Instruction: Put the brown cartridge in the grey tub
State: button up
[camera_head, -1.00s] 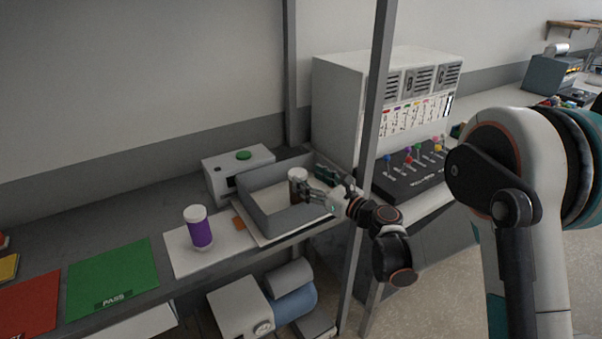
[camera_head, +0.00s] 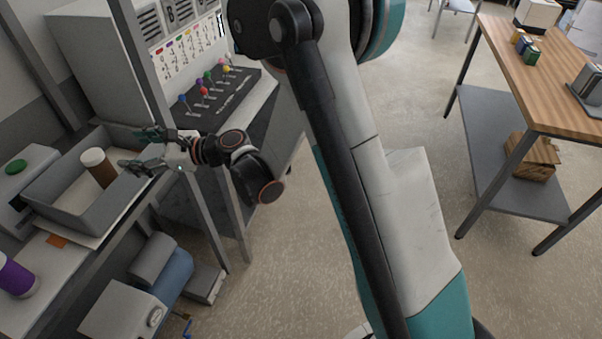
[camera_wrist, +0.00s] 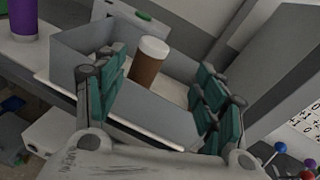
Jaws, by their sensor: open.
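The brown cartridge (camera_head: 98,167) with a white cap stands upright inside the grey tub (camera_head: 62,203). In the wrist view the cartridge (camera_wrist: 148,64) stands between and beyond my open fingers, inside the walls of the tub (camera_wrist: 83,46). My gripper (camera_head: 145,150) is at the tub's right end, its fingers spread and not touching the cartridge as far as I can see. The wrist view shows the fingers (camera_wrist: 158,105) wide apart with nothing held.
A purple cartridge (camera_head: 17,277) stands on the bench left of the tub. A white box with a green button (camera_head: 15,168) is behind the tub. A rack post (camera_head: 180,120) rises close to my arm. A wooden-topped table (camera_head: 550,80) stands at right, with open floor between.

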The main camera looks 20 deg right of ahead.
jog(key=s+d+r+n+g+h, duration=0.1)
jog(key=s+d+r+n+h, duration=0.25)
jog(key=s+d+n, duration=0.3)
jog(key=s+d+r+n+h, duration=0.3)
jog(key=s+d+n+h, duration=0.15)
jog(key=d, duration=0.25)
jog(key=s+d+f+n+h, duration=0.1)
jog(key=s+d+n+h, duration=0.5)
jog(key=s+d, duration=1.1)
jog(key=d+n, duration=0.1)
jog(key=n, duration=0.3)
jog(key=shift+s+d+f+n+g+h, duration=0.2)
jog(key=shift+s+f+n+g+h, duration=0.1)
jog(key=shift+f+h, duration=0.1)
